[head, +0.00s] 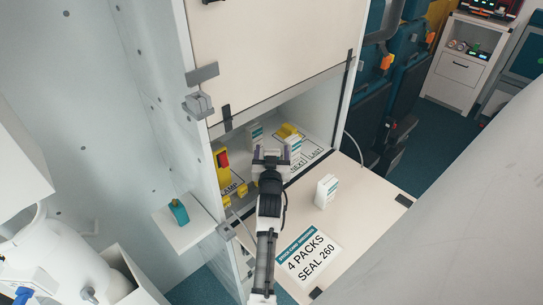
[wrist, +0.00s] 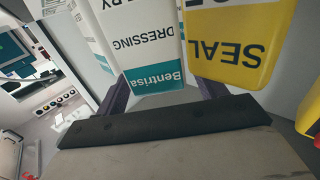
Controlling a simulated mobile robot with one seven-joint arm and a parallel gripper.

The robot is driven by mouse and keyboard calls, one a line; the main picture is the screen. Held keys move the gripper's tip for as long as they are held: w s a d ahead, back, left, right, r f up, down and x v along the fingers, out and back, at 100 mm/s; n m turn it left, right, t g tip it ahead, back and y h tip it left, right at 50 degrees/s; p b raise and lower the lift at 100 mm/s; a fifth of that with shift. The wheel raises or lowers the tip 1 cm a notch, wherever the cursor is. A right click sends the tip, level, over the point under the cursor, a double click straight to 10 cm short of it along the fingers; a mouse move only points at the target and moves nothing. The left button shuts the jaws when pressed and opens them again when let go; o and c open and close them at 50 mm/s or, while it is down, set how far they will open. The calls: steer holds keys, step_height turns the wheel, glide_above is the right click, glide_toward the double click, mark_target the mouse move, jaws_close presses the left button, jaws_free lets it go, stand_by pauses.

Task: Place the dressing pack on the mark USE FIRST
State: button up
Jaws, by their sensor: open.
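A white and teal dressing pack (wrist: 135,40), printed DRESSING and Bentrisa, stands close before my gripper in the wrist view. In the head view, my gripper (head: 270,153) reaches into the open cabinet bay. It is open, and its dark fingers (wrist: 165,94) show low in the wrist view, with no clear grip on the pack. White and teal packs stand in the bay, one at the back left (head: 255,133) and one right of my gripper (head: 293,145). I cannot read USE FIRST; my gripper covers part of the floor.
A yellow block printed SEAL (wrist: 228,45) stands right beside the pack. Another white pack (head: 327,190) stands on the fold-down flap (head: 365,205), near a 4 PACKS SEAL 260 label (head: 309,258). A yellow item with a red part (head: 223,162) is at the bay's left.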

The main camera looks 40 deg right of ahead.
steer(key=shift+s+a, duration=0.2)
steer(key=shift+s, duration=0.05)
steer(key=b+v, duration=0.3)
steer(key=v, duration=0.8)
steer(key=shift+a, duration=0.15)
steer(key=shift+s+r, duration=0.15)
